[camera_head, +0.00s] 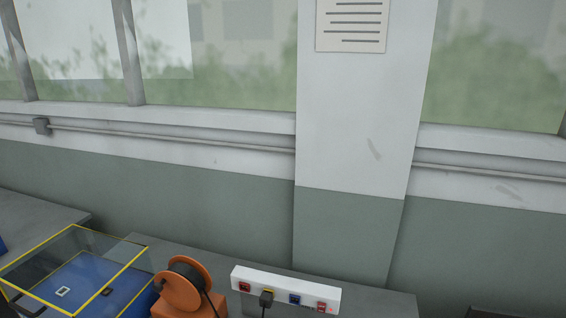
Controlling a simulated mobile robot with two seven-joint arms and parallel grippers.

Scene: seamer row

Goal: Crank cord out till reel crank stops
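An orange cord reel (181,287) stands on the grey bench at the bottom of the head view, its lower part cut off by the picture edge. Black cord (190,270) is wound on it, and a length hangs down at its right side. I cannot make out the crank clearly. Neither of my grippers shows in the view.
A white power strip (286,287) with several sockets and a black plug (266,298) is right of the reel. A clear case with yellow edges (75,275) and a blue floor is on the left. A wall pillar (350,230) rises behind the bench (385,300).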

